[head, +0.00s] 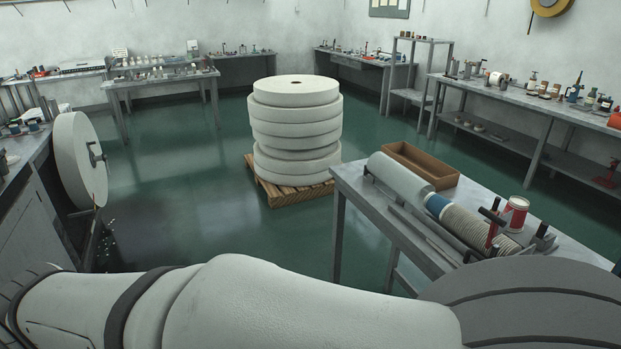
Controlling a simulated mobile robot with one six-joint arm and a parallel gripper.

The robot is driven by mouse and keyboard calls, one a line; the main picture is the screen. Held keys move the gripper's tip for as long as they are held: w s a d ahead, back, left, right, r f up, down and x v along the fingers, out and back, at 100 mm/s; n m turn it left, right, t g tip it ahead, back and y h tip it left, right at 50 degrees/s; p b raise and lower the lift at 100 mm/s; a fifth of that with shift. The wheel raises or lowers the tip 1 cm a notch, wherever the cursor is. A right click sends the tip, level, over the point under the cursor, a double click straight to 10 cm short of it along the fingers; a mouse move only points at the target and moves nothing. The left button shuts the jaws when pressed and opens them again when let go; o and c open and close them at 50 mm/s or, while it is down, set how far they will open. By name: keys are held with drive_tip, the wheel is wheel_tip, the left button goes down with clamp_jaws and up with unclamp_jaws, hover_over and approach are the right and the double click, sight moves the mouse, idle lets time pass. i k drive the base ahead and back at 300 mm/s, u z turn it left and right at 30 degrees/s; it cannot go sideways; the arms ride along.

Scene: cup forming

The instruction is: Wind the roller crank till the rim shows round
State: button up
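A roller machine (430,205) lies along the grey table at the right. It has a smooth grey roller part, a blue band and a ribbed, cord-like part toward its near end. A dark T-shaped handle (493,214) with a red part below it stands at that near end; it may be the crank. A red and white can or cup (515,212) is right behind it. Whether any rim on the roller is round cannot be made out. My arm crosses the bottom of the head view; my gripper is out of the picture.
An open brown box (420,166) sits behind the roller. Stacked white rolls (297,128) stand on a wooden pallet (285,190). At left, a large pale disc (80,160) with a dark handle is beside a bench. Green floor (180,190) is clear between.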

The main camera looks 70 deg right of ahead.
sight(546, 228)
drive_tip(key=i, duration=0.55)
drive_tip(key=z, duration=4.2)
drive_tip(key=i, duration=0.85)
drive_tip(key=u, duration=0.1)
